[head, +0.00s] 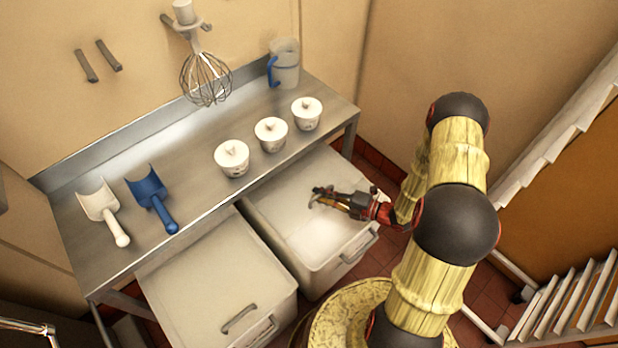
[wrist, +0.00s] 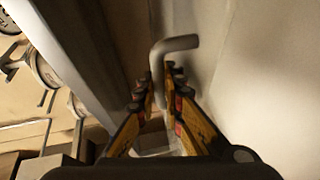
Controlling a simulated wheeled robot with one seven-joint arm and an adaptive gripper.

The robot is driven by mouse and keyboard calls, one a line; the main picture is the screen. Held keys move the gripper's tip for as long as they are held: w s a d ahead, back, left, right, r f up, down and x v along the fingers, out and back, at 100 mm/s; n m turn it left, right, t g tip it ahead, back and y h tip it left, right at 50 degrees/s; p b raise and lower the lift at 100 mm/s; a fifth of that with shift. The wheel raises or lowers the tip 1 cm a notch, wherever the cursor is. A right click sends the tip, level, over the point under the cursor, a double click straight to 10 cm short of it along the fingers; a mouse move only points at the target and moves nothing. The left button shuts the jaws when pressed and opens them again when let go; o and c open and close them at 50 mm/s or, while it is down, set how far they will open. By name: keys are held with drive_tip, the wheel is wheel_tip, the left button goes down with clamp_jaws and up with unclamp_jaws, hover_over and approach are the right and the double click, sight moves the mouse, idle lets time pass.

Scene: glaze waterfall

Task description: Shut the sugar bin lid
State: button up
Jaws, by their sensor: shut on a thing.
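Two pale bins stand under the steel table. The right bin (head: 284,232) has a bright white area (head: 318,240) near its front; I cannot tell whether this is sugar or a lit surface. My gripper (head: 318,198) is over this bin, reaching in from the right. In the wrist view my gripper (wrist: 160,85) is shut on a grey bent bar handle (wrist: 180,43), which rises between the fingertips. A pale flat surface (wrist: 255,75) lies to its right. How far the lid stands open is not clear. The left bin's lid (head: 205,275) lies flat, with a handle near its front.
The steel table (head: 190,215) overhangs the backs of the bins. It carries three white lidded pots (head: 271,135), a white scoop (head: 102,212), a blue scoop (head: 152,199) and a jug (head: 286,65). A whisk (head: 206,80) hangs above. Racked trays (head: 570,295) stand at right.

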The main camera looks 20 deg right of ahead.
drive_tip(key=s+d+p, duration=0.1)
drive_tip(key=s+d, duration=0.1)
drive_tip(key=s, duration=0.4)
drive_tip(key=s+d+p, duration=0.2)
drive_tip(key=s+d, duration=0.1)
drive_tip(key=s, duration=0.4)
drive_tip(key=shift+s+d+p, duration=0.2)
drive_tip(key=shift+d+p, duration=0.1)
drive_tip(key=o, duration=0.4)
drive_tip(key=v, duration=1.2)
